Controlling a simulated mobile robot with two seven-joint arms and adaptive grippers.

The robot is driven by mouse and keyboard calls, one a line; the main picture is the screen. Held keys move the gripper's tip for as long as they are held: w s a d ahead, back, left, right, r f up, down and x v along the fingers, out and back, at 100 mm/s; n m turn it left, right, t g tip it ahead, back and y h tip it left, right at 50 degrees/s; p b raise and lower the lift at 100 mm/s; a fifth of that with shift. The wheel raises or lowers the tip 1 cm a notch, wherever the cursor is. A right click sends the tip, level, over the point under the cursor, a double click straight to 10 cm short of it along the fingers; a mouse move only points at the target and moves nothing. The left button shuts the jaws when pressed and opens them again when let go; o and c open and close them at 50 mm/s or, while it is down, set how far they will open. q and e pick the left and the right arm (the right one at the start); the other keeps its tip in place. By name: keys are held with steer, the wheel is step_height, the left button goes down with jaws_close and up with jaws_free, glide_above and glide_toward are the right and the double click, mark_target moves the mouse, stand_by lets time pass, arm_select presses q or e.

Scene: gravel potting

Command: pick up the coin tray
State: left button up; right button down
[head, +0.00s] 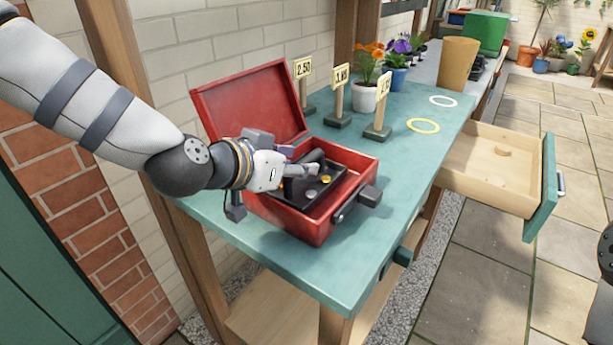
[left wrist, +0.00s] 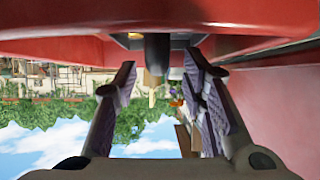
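The black coin tray (head: 330,190) sits inside the open red cash box (head: 318,232) on the green bench. It holds a gold coin (head: 326,180) and a silver coin (head: 311,193). My left gripper (head: 300,170) reaches over the tray from the left, at its raised dark middle part, and covers some of it. In the left wrist view my left gripper (left wrist: 162,95) has its two fingers apart, with a dark upright piece (left wrist: 157,55) showing between them, apparently the tray's handle. Whether the fingers touch it is unclear. My right gripper is not in view.
The red lid (head: 250,105) stands open behind the box. Price signs (head: 340,95) and flower pots (head: 363,98) stand behind. A yellow ring (head: 423,125) and a white ring (head: 443,101) mark the clear bench top. A drawer (head: 495,165) is pulled out at right.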

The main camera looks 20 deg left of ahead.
mark_target(301, 162)
arm_select(q)
steer(key=x, duration=0.3)
steer(key=shift+d+f, duration=0.15)
steer(key=shift+f, duration=0.05)
steer(key=shift+w, duration=0.15)
steer(key=shift+r, duration=0.25)
steer(key=shift+c, duration=0.3)
jaws_close()
